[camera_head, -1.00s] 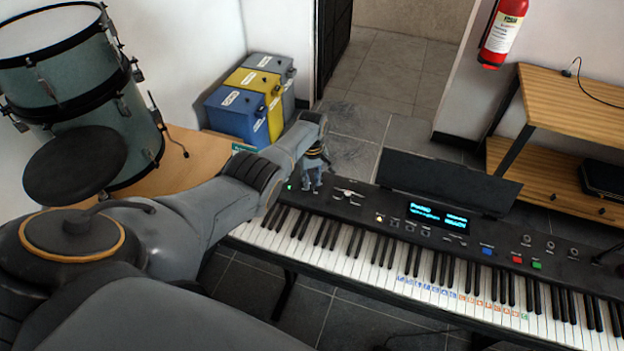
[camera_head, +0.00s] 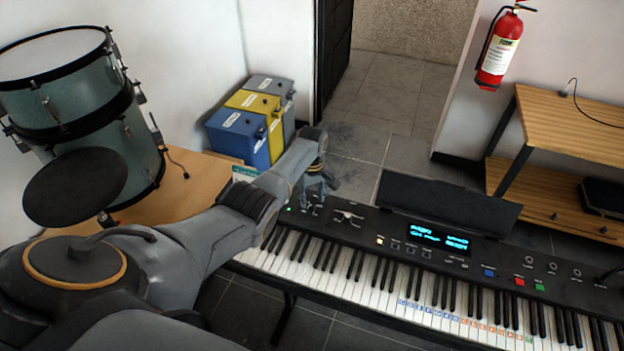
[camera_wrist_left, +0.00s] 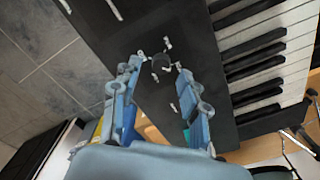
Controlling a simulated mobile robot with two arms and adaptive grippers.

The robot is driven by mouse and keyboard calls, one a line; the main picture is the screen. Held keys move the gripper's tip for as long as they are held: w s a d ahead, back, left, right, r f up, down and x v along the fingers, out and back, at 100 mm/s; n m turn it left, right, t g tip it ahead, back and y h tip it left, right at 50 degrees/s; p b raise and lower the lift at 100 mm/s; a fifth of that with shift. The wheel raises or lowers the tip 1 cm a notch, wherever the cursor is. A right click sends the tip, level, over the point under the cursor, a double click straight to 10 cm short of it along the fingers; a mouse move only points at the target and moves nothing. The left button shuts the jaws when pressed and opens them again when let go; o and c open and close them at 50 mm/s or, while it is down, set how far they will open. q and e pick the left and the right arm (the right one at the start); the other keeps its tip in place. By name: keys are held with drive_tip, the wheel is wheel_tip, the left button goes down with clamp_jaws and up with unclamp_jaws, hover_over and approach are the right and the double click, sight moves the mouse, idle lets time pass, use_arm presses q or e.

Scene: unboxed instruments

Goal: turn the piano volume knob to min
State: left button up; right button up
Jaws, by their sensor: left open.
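The black digital piano (camera_head: 400,228) runs from the centre to the right in the head view, with a lit blue display. My left gripper (camera_head: 314,190) is over its far left end, pointing down at the panel. In the left wrist view the gripper (camera_wrist_left: 160,65) is open, with a fingertip on each side of a small dark round knob (camera_wrist_left: 160,64) with pale marks near it. I cannot tell whether the fingers touch it or where it is set. The gripper hides this spot in the head view. My right gripper is not in view.
A music stand panel (camera_head: 450,207) rises behind the piano. Drums (camera_head: 75,100) stand at the left by a wooden surface (camera_head: 185,190). Blue, yellow and grey boxes (camera_head: 240,135) stand behind my left arm. A wooden shelf (camera_head: 570,120) is at the right.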

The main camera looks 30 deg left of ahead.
sight(312, 204)
use_arm(q)
wheel_tip(312, 204, up, 10)
idle(0.4)
idle(0.3)
